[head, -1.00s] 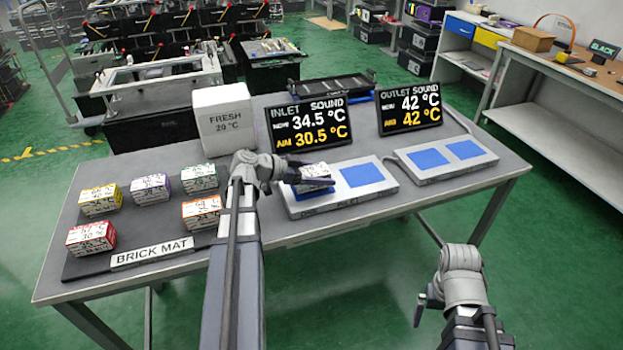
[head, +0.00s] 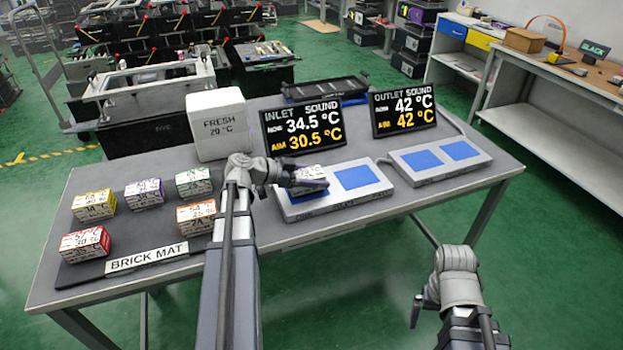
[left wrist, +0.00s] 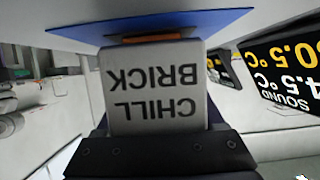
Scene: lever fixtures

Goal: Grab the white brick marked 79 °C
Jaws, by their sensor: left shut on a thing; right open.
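My left gripper (head: 300,182) is shut on a white brick (head: 311,173) over the left blue pad of the inlet plate (head: 377,191). In the left wrist view the held brick (left wrist: 155,88) shows "CHILL BRICK" upside down, with an orange strip beside a blue pad (left wrist: 150,27). I cannot tell if the brick touches the pad. No 79 °C mark is readable on it. White bricks with yellow (head: 94,206), purple (head: 145,194), green (head: 194,182), orange (head: 196,217) and red (head: 85,244) edges sit on the brick mat (head: 72,272); their markings are mostly too small to read. My right gripper (head: 418,312) is open and empty.
The inlet display (head: 303,126) reads 34.5 °C, aim 30.5 °C. The outlet display (head: 404,110) stands behind the outlet plate (head: 438,161), whose two blue pads are bare. A white FRESH block (head: 221,124) stands at the back. The inlet plate's right pad (head: 358,178) is bare.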

